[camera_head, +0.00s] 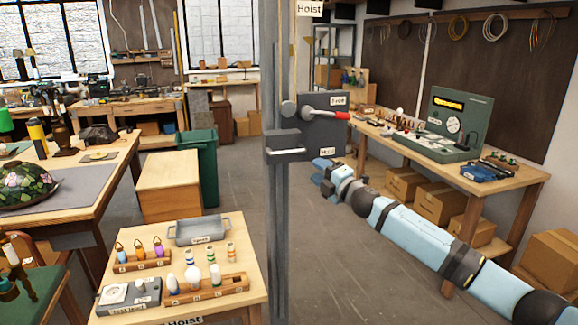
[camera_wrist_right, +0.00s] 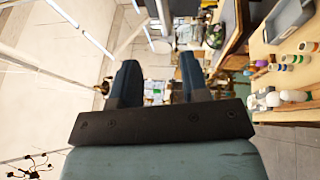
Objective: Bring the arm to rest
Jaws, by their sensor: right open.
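My right arm (camera_head: 415,235) reaches in from the lower right in the head view, light blue with dark joints. My right gripper (camera_head: 320,177) is at its far end, just right of the grey hoist column (camera_head: 275,200) and below the hoist's lever box. The wrist view shows the two dark blue fingers of the right gripper (camera_wrist_right: 160,80) spread apart with nothing between them. The gripper appears to be in free air, clear of the benches. My left gripper is not in view.
A low table with a grey tray (camera_head: 198,229), bulbs (camera_head: 192,277) and coloured bottle-like items stands left of the column. The hoist box (camera_head: 318,125) has a red-handled lever (camera_head: 340,115). A right-hand bench carries a green tester (camera_head: 455,120). Cardboard boxes (camera_head: 440,195) sit below.

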